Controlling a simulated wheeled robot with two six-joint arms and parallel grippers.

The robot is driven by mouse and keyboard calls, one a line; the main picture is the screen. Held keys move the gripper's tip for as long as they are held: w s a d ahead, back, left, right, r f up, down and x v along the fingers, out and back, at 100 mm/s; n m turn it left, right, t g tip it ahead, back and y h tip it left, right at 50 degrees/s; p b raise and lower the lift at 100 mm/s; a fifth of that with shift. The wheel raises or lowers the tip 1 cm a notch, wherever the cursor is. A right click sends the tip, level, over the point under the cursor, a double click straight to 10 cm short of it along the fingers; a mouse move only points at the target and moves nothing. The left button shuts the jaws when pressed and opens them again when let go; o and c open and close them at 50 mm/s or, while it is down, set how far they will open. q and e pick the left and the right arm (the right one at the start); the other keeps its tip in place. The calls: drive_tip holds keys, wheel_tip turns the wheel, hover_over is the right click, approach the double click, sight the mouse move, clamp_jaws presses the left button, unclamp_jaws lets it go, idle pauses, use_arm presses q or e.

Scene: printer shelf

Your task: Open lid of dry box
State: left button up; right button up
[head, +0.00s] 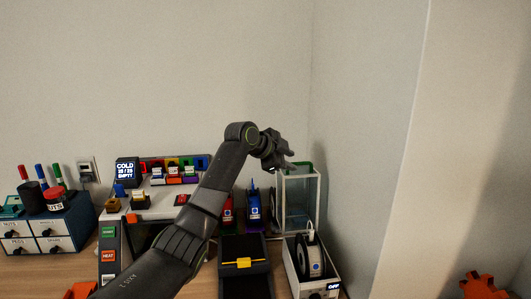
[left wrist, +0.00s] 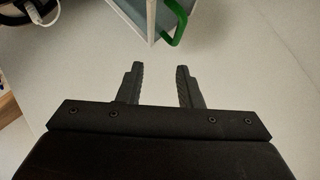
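The dry box's white base (head: 325,287) stands at the lower right, with a filament spool (head: 310,260) in it and a display reading OFF. A clear lid (head: 302,207) with a green handle (head: 303,168) stands raised behind the base, so the box appears open. My left gripper (head: 287,163) is at the lid's upper left, close to the green handle. In the left wrist view my left gripper (left wrist: 157,68) has its fingers apart with nothing between them. The green handle (left wrist: 178,22) lies just beyond the fingertips.
A printer-like unit (head: 170,207) with a COLD display (head: 126,171) stands left of centre. A dark tray (head: 245,273) with a yellow strip is left of the dry box. A drawer cabinet (head: 62,228) is at far left. Walls close in behind and at right.

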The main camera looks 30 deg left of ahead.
use_arm(q)
drive_tip(key=b+v, duration=0.2)
drive_tip(key=v, duration=0.8)
drive_tip(key=shift+s+r+b, duration=0.2)
drive_tip(key=shift+b, duration=0.2)
